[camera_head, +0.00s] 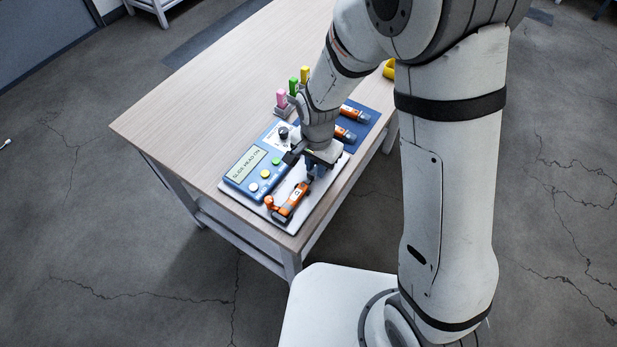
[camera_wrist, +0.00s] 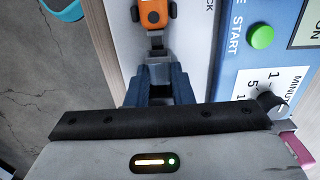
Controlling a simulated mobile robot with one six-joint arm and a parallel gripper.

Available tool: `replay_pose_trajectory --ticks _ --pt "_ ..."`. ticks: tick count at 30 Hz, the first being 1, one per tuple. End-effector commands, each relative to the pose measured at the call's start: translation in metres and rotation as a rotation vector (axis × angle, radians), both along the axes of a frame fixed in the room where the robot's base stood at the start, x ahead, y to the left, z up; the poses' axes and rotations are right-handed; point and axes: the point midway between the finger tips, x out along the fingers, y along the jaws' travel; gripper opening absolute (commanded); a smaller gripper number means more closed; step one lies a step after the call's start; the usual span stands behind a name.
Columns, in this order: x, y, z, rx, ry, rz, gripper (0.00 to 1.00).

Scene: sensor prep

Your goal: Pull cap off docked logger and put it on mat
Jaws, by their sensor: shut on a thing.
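The orange docked logger (camera_head: 291,201) lies on the pale plate of the blue station. Its orange body (camera_wrist: 156,13) also shows at the top of the wrist view. My gripper (camera_head: 310,172) is over the plate at the logger's upper right end. In the wrist view, its blue fingers (camera_wrist: 159,85) are closed on the grey cap (camera_wrist: 157,55) at the logger's near end. The fingers hide much of the cap, and I cannot tell whether it has parted from the body. The blue mat (camera_head: 372,107) lies farther back, partly behind my arm.
Two more orange loggers (camera_head: 353,113) (camera_head: 345,134) lie on the mat. The station (camera_head: 250,165) has a display and coloured buttons on its left. Pink, green and yellow upright pieces (camera_head: 293,87) stand in a holder behind it. The table's left part is clear.

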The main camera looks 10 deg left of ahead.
Motion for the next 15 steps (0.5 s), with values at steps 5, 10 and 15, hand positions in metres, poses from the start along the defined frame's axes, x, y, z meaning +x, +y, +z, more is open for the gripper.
replay_pose_trajectory --ticks 5,10,15 --pt "0.000 0.000 0.009 0.001 -0.001 0.000 0.08" --pt "0.000 0.000 0.018 0.001 -0.001 -0.001 0.08" --pt "0.000 0.000 0.026 0.001 -0.001 -0.001 0.08"
